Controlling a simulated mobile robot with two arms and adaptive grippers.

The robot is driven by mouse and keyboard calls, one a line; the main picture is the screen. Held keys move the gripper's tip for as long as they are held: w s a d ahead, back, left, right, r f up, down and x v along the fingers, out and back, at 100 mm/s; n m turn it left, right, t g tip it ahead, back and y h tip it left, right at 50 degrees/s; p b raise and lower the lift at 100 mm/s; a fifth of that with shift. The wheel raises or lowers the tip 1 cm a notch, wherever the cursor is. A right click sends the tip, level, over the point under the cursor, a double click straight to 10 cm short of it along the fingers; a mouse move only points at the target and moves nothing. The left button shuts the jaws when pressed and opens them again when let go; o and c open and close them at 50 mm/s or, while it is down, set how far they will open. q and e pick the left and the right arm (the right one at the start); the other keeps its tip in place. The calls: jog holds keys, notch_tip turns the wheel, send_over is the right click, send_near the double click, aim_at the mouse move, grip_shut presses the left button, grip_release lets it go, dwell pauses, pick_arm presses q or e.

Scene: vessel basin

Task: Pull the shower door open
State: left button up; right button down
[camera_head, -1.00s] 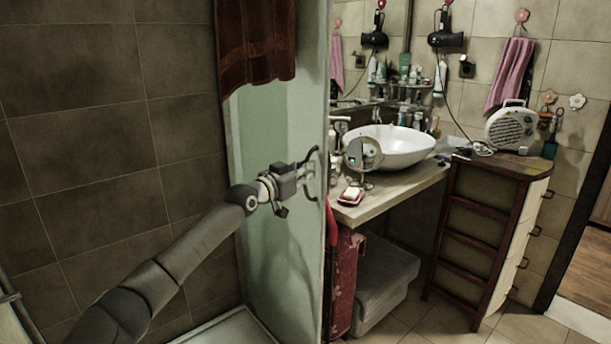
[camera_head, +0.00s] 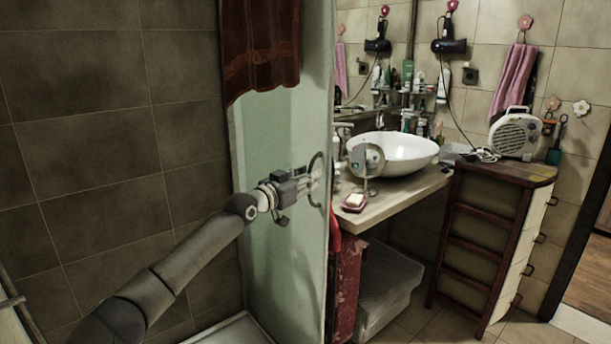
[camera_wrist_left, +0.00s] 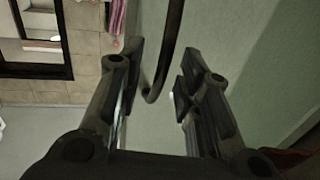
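The shower door (camera_head: 290,130) is a pale green, upright panel in the middle of the head view. Its dark curved handle (camera_head: 315,160) is near the panel's right edge. My left gripper (camera_head: 314,181) is at the handle, its fingers pointing right. In the left wrist view, the two fingers of my left gripper (camera_wrist_left: 159,82) are apart. The handle (camera_wrist_left: 174,48) comes down into the gap between them, with clear space on both sides. I cannot tell whether a finger touches it. My right gripper is not in view.
A dark red towel (camera_head: 258,50) hangs at the panel's top. Right of the panel are a counter (camera_head: 395,204) with a white basin (camera_head: 405,153), a round mirror (camera_head: 366,160) and a grey box (camera_head: 388,285) below. A dark tiled wall (camera_head: 80,130) stands left. Some floor shows at lower right.

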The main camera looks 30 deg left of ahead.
pick_arm(q)
jog(key=s, duration=0.6)
jog(key=shift+s+a+r, duration=0.3)
jog(key=shift+s+a, duration=0.1)
